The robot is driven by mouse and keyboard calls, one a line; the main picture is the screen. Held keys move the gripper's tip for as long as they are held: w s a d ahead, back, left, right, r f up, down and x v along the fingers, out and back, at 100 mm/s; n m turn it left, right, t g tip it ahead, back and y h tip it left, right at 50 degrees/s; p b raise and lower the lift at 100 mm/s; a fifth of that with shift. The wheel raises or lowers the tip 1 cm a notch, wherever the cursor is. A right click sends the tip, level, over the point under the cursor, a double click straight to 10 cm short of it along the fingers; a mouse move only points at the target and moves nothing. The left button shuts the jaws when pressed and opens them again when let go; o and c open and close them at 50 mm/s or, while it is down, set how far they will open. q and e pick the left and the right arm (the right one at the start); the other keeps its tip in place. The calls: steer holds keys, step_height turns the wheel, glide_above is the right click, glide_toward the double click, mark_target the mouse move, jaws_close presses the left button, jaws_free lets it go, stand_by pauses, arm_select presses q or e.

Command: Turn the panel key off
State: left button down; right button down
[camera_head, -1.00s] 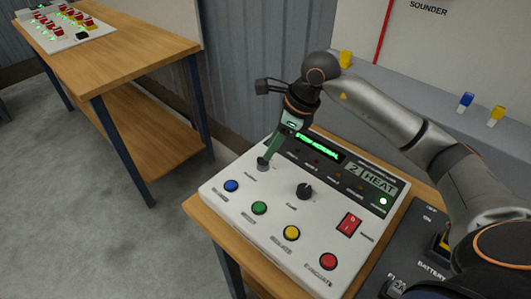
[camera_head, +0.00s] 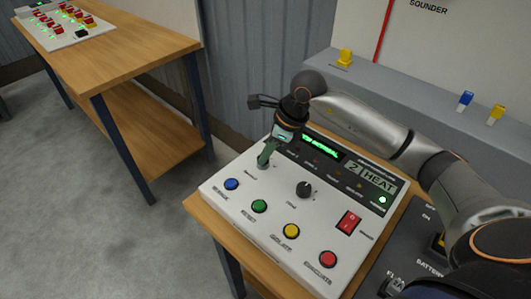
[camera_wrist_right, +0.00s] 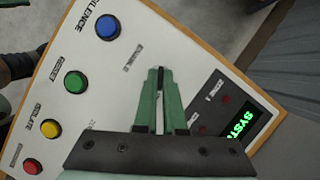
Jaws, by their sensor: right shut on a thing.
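The panel key (camera_wrist_right: 160,90) shows as a narrow dark and light piece between the green fingers in the right wrist view. It sits at the back left of the white control panel (camera_head: 225,200). My right gripper (camera_head: 264,162) is shut on the key, pointing down at the panel. It also shows in the right wrist view (camera_wrist_right: 158,72). The fingers hide much of the key, and I cannot read its position. My left gripper is not in view.
The panel has blue (camera_head: 231,184), green (camera_head: 259,207), yellow (camera_head: 291,231) and red (camera_head: 328,259) buttons, a black knob (camera_head: 304,189) and a lit green display (camera_head: 321,146). A battery box (camera_head: 412,255) stands at right. A wooden bench (camera_head: 120,60) stands at left.

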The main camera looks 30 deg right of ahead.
stand_by(0.7)
steer(key=shift+w+d+f+n+g+b, duration=0.1)
steer(key=shift+n+g+b, duration=0.2)
steer(key=shift+n+b, duration=0.45)
steer(key=n+y+b, duration=0.1)
steer(key=n, duration=0.1)
steer(key=shift+w+n+g, duration=0.1)
steer(key=shift+n+g, duration=0.25)
steer(key=shift+g, duration=0.05)
steer(key=n+g+b, duration=0.2)
steer(key=n+b, duration=0.1)
steer(key=n, duration=0.2)
steer(key=shift+w, duration=0.1)
steer(key=shift+n+g+b, duration=0.3)
steer(key=shift+n, duration=1)
steer(key=shift+g, duration=0.3)
